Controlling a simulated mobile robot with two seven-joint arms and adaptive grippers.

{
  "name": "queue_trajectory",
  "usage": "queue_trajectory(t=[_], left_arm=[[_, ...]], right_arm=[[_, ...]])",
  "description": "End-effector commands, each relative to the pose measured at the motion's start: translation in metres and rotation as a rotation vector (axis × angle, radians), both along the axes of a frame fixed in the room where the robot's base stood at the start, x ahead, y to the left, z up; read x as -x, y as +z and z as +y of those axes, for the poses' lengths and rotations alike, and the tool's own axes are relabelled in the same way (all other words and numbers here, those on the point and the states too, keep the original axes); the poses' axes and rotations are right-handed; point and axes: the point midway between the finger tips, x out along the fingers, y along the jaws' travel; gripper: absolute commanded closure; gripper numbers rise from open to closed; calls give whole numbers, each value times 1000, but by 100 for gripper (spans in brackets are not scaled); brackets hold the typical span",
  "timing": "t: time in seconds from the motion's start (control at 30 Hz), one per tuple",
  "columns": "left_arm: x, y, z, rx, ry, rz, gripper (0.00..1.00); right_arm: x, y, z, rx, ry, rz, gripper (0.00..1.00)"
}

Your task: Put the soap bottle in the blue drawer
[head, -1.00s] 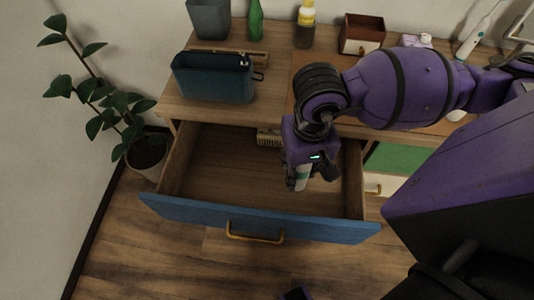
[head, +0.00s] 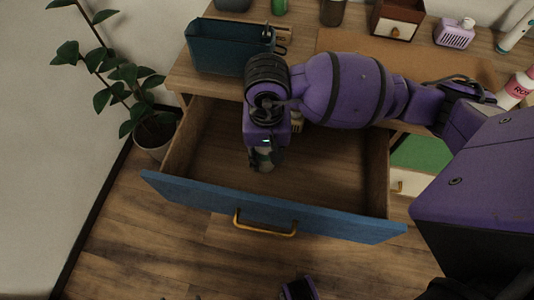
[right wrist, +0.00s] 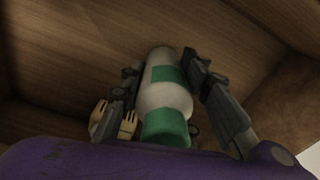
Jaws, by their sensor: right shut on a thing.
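The soap bottle (right wrist: 165,90) is white with green parts. In the right wrist view it lies between the two fingers of my right gripper (right wrist: 168,85), which is shut on it. In the head view my right gripper (head: 264,160) points down inside the outline of the open blue drawer (head: 190,195), left of its middle. Only a small part of the bottle shows there. The wrist view shows drawer wood beyond the bottle; I cannot tell whether the bottle touches it.
A beige object (right wrist: 113,122) lies in the drawer beside the bottle. A teal bin (head: 225,52) stands on the tabletop behind the drawer. A potted plant (head: 150,135) is to the left. The front part of the drawer floor is clear.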

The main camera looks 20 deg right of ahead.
Motion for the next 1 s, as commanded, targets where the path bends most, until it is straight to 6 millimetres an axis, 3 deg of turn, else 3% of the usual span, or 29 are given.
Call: queue_trajectory(t=[0.17, 0.33, 0.73, 0.77, 0.9, 1.0], left_arm=[[9, -5, 1, -1, 2, 19, 43], [13, -7, 2, -2, 4, 26, 43], [8, -7, 1, -1, 2, 16, 43], [6, -6, 1, -1, 1, 13, 43], [0, -4, -1, 1, -2, 2, 43], [-2, -3, -1, 1, -2, -1, 43]], right_arm=[[-6, -11, 6, -1, 1, 1, 100], [-5, -36, 5, -1, 1, 1, 100], [-5, -43, 5, 0, 2, 0, 100], [-5, -43, 5, 0, 2, 0, 67], [-5, -42, 5, 0, 2, 0, 51], [-5, -42, 5, 0, 2, 0, 51]])
